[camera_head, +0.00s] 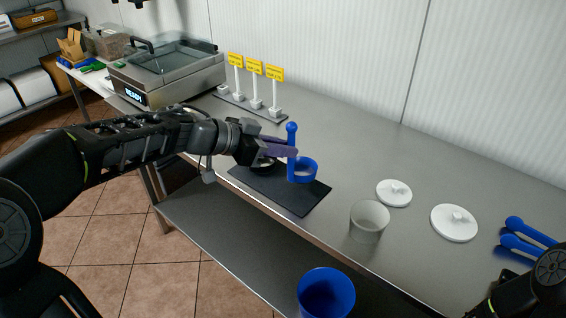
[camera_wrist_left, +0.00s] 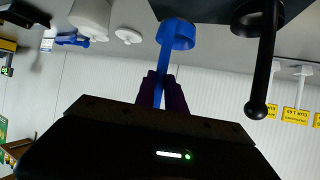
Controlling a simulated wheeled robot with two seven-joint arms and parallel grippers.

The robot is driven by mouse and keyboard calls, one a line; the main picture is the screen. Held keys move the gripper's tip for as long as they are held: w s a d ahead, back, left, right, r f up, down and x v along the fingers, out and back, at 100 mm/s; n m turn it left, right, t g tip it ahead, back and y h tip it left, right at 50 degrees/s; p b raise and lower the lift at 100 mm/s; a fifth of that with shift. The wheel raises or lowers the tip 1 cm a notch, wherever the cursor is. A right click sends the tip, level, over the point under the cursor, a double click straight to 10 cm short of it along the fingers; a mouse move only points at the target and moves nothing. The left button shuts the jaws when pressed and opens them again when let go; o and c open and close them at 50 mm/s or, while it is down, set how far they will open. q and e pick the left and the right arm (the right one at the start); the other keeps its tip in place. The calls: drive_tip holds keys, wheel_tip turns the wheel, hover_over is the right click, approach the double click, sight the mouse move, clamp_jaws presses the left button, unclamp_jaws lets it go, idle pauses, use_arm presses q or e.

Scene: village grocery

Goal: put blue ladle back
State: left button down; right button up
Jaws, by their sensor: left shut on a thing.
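The blue ladle (camera_head: 291,138) has an upright handle with a ball end and a round cup at its foot. My left gripper (camera_head: 288,151) has purple fingers and is shut on the handle. The ladle's cup is over the dark mat (camera_head: 305,199) on the counter; I cannot tell whether it touches the mat. In the left wrist view the blue ladle (camera_wrist_left: 177,35) stands between the fingers (camera_wrist_left: 161,90). A black ladle (camera_wrist_left: 262,68) is beside it; in the head view my gripper mostly hides it. My right gripper is out of view; only part of the right arm shows.
A frosted cup (camera_head: 369,222), two white lids (camera_head: 394,193) (camera_head: 454,222) and blue-handled items (camera_head: 524,244) are to the right. Yellow price signs (camera_head: 255,68) stand behind. A glass-lidded appliance (camera_head: 165,72) is at the left. A blue container (camera_head: 326,294) is below the counter's front edge.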

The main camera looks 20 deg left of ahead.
use_arm(q)
wheel_tip(320, 180, down, 4)
drive_tip(key=shift+r+b, duration=0.15)
drive_tip(key=shift+b, duration=0.35)
drive_tip(key=c, duration=1.4)
unclamp_jaws()
drive_tip(key=p+v, duration=0.1)
drive_tip(key=v, duration=1.1)
drive_tip(key=shift+p, duration=0.4)
